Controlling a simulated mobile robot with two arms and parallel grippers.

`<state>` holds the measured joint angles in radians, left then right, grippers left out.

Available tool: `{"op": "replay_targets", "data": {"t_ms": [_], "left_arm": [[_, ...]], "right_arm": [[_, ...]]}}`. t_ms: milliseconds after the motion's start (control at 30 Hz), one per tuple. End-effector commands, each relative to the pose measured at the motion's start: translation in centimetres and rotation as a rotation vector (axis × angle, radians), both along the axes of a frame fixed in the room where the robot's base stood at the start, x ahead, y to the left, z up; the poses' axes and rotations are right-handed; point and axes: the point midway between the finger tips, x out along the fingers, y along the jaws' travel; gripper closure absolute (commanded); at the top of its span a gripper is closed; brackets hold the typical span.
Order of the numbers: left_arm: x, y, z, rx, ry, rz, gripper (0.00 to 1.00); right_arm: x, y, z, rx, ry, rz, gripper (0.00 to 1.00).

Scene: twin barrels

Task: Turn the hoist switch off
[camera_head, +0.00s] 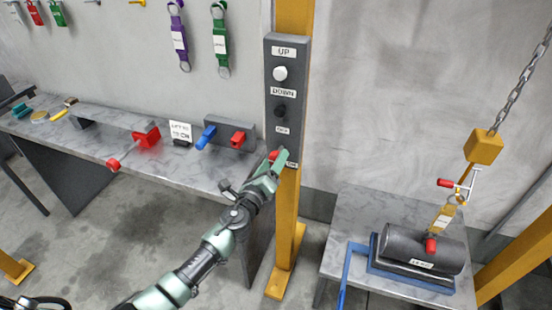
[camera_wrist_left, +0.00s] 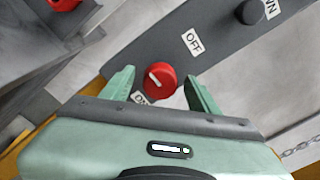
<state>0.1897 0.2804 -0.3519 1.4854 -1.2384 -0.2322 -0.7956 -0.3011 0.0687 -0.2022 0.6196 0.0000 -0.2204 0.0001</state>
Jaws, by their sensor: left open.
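The hoist control box (camera_head: 287,60) is a dark grey panel on a yellow post, with UP, DOWN, OFF and ON labels. Its red rotary switch (camera_wrist_left: 160,78) has a white mark and sits between the OFF label (camera_wrist_left: 192,41) and the partly hidden ON label (camera_wrist_left: 141,97). My left gripper (camera_head: 278,158) is at the lower end of the box. In the left wrist view, its two green fingers (camera_wrist_left: 160,88) are open, one on each side of the red switch; I cannot tell whether they touch it. My right gripper is not in view.
A grey bench (camera_head: 85,143) with red and blue handles stands to the left. A grey table (camera_head: 375,207) at the right holds a dark cylinder (camera_head: 405,245) in a blue-edged cradle below a hoist chain (camera_head: 515,90).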

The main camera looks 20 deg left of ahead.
Motion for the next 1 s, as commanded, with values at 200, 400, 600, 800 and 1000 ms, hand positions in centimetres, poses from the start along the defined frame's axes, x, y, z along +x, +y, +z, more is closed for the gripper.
{"op": "replay_targets", "data": {"t_ms": [200, 400, 600, 800, 1000], "left_arm": [[1.58, -0.11, -0.06, -0.002, 0.001, 0.001, 0.4], [1.63, -0.12, -0.09, -0.002, 0.002, 0.0, 0.4], [1.6, -0.13, -0.08, -0.002, 0.002, 0.0, 0.84], [1.59, -0.14, -0.11, -0.006, 0.002, 0.0, 1.0], [1.59, -0.17, -0.18, -0.053, 0.002, -0.001, 1.0]], "right_arm": [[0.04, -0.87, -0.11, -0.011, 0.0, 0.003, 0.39], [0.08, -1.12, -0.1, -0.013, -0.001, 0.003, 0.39], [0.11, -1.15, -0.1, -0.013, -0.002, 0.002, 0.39], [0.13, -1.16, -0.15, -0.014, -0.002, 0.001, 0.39], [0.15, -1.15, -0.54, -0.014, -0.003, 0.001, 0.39]]}}
